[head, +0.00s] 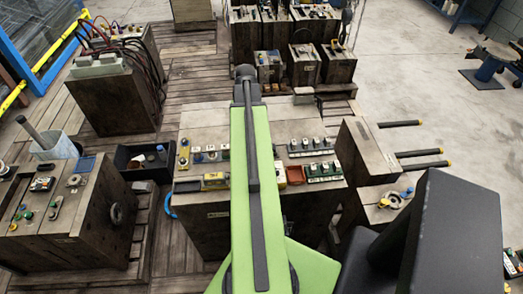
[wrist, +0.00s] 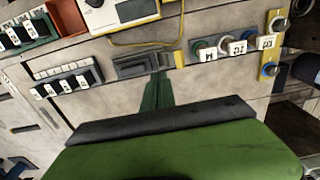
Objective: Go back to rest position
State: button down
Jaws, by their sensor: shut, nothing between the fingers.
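My green arm reaches forward over the middle mould block (head: 205,232) in the head view and hides part of its top. The arm's far end is a dark joint; the gripper itself does not show there. In the wrist view, my gripper (wrist: 157,95) shows as a narrow dark green pair of fingers, closed together, beyond a black bar and a broad green body. Nothing is held. The fingers point toward a dark grey stepped piece (wrist: 143,64) on the block's worn top; I cannot tell the gap between them.
Labelled knobs (wrist: 237,47) and white-keyed switches (wrist: 68,86) surround the fingers. Blocks stand left (head: 93,235) and behind (head: 335,66). Bars (head: 420,153) stick out at right. Open concrete floor lies far right.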

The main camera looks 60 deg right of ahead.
dwell(0.4)
jog(key=w+a+n, duration=0.5)
jog(key=w+a, duration=1.3)
jog(key=a, duration=0.3)
jog(key=w+a+n, duration=0.2)
jog(key=a+n, duration=0.3)
jog(key=a, duration=2.3)
jog(key=shift+a+n, duration=0.25)
jog(key=shift+n, duration=0.15)
jog(key=shift+d, duration=0.1)
